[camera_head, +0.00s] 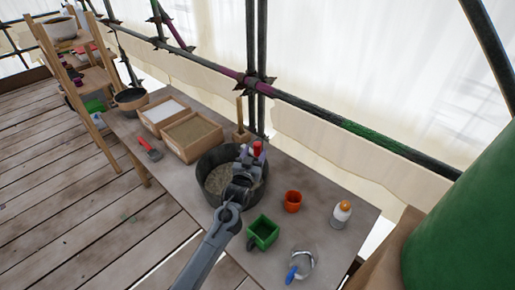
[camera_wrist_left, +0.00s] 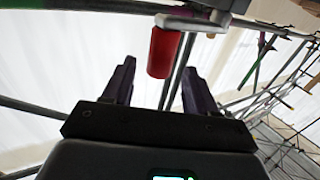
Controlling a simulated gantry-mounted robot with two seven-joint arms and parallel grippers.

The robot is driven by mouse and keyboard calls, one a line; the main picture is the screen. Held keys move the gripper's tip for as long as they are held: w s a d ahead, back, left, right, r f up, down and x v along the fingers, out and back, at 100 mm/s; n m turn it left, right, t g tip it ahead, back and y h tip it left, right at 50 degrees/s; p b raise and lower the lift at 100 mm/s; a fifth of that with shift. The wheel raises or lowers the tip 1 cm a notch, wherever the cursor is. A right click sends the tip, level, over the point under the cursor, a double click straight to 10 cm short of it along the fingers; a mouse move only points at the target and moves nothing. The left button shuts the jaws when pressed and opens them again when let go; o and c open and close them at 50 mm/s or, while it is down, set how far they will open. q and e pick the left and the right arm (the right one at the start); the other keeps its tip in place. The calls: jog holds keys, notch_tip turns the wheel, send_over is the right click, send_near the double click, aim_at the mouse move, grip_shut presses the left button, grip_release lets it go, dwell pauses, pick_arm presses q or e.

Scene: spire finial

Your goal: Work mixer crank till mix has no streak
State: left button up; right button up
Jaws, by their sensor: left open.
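The mixer is a dark round tub (camera_head: 207,172) on the bench, with grey-brown mix (camera_head: 218,182) partly showing inside. My left arm and gripper cover much of the tub, so I cannot tell whether the mix has streaks. The crank's red handle (camera_head: 257,148) stands upright above the tub. My left gripper (camera_head: 248,158) is open close beside the red handle. In the left wrist view the handle (camera_wrist_left: 166,52) hangs from a metal crank arm (camera_wrist_left: 192,23) and appears between the two open fingertips, with gaps on both sides. My right gripper is out of view.
Near the tub stand a green box-like container (camera_head: 263,232), an orange cup (camera_head: 292,201), a white bottle with an orange top (camera_head: 341,214) and a clear vessel with a blue-handled tool (camera_head: 292,272). Two wooden trays (camera_head: 178,128) lie behind left. Scaffold rails (camera_head: 330,133) run behind the bench.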

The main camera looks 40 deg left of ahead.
aim_at(256, 149)
pick_arm(q)
jog(key=shift+x, duration=2.15)
jog(key=shift+s, duration=0.1)
jog(key=shift+c, duration=0.5)
grip_shut()
